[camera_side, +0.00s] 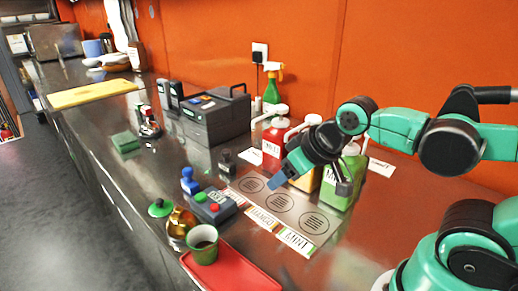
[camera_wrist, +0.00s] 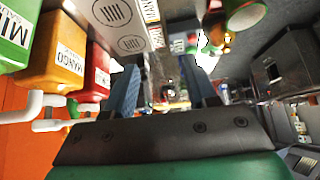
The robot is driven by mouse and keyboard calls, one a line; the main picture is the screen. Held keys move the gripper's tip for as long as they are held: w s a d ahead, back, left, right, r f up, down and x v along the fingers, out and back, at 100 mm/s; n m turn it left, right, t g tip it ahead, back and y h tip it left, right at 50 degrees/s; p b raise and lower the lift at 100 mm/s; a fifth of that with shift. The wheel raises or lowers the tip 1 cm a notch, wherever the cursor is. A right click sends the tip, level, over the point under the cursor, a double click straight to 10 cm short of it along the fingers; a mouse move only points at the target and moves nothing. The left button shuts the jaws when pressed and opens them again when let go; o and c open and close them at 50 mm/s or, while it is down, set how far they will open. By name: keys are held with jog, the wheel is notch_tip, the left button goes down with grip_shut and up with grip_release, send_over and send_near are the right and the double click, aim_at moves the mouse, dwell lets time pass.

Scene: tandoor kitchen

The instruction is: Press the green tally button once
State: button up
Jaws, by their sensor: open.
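The tally box (camera_side: 212,205) is a small dark grey unit on the steel counter in the side view. The green button (camera_side: 200,197) and a red button (camera_side: 214,208) sit on its top. My gripper (camera_side: 277,180) is open and empty, tilted down above the counter to the right of the box, near the printed circles, and apart from the buttons. In the wrist view, the two blue fingers of my gripper (camera_wrist: 160,70) stand apart with nothing held between them.
Red (camera_side: 273,140), orange (camera_side: 307,178) and green (camera_side: 343,185) pump bottles stand along the wall side. A green cup (camera_side: 203,250) stands on a red tray (camera_side: 235,272) in front of the box.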

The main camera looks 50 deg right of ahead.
grip_shut()
dwell(1.4)
